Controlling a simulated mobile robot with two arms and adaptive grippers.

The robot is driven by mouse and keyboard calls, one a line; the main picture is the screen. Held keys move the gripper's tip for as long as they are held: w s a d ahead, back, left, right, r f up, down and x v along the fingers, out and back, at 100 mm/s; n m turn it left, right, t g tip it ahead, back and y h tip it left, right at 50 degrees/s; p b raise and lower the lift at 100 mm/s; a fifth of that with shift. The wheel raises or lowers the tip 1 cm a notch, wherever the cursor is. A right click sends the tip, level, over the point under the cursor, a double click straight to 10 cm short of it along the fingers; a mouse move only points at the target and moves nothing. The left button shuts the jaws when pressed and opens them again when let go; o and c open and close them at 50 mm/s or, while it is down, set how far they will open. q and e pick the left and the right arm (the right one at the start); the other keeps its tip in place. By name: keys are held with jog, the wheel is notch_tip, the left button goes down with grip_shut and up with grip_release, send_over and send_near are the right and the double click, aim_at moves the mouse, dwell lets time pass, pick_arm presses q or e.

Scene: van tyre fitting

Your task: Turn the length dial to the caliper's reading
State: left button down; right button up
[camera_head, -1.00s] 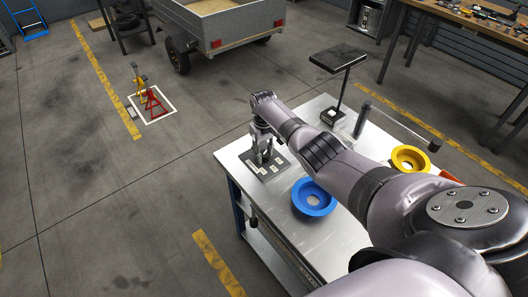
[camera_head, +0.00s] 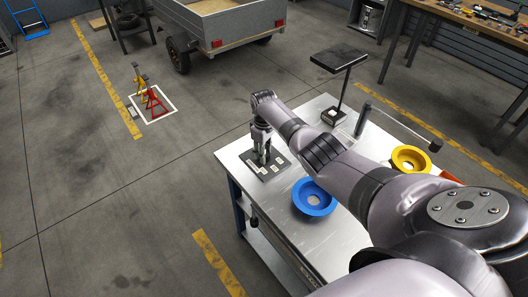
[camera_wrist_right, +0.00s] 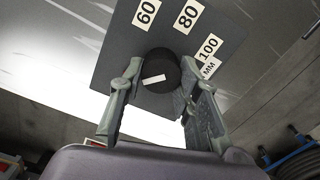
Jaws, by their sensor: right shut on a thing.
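The length dial is a round black knob (camera_wrist_right: 160,70) with a white pointer mark, on a dark plate (camera_wrist_right: 120,60) with white labels 60, 80, 100 and MM. My right gripper (camera_wrist_right: 152,98) has its fingers on either side of the knob and is shut on it. In the head view, the right gripper (camera_head: 262,158) stands over the same plate (camera_head: 276,171) on the metal bench and hides the knob. I cannot make out a caliper or its reading for certain. My left gripper is not in view.
The bench (camera_head: 320,245) also carries a blue ring-shaped bowl (camera_head: 313,197), a yellow one (camera_head: 410,158), a grey bar (camera_head: 402,124) with a dark end, and a black panel on a stand (camera_head: 340,58). A trailer (camera_head: 225,30) stands beyond on open floor.

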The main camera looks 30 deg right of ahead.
jog(key=o, duration=1.1)
jog(key=shift+o, duration=0.2)
notch_tip(320, 180, up, 12)
jog(key=shift+s, duration=0.1)
dwell(0.4)
